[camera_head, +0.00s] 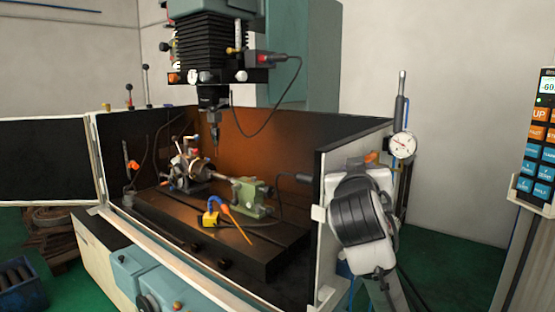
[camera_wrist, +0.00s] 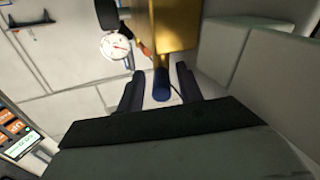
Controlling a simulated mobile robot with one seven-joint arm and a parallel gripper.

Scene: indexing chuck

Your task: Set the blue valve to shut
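In the wrist view, a blue cylindrical handle (camera_wrist: 161,84), which looks like the blue valve, sticks out from a yellow body (camera_wrist: 176,22). My gripper (camera_wrist: 160,72) is open, with one dark finger on each side of the blue handle. Pale gaps show between the handle and both fingers. The handle's far end and its exact setting are hard to read. In the head view, my white and black wrist (camera_head: 365,220) stands outside the right wall of the enclosure. It hides the fingers and the blue handle there.
A round dial gauge (camera_head: 403,145) is just right of my wrist; it also shows in the wrist view (camera_wrist: 115,45). The enclosure holds a chuck (camera_head: 190,165), a green tailstock (camera_head: 248,196) and a yellow block (camera_head: 210,219) with an orange hose. A control panel (camera_head: 541,140) stands at right.

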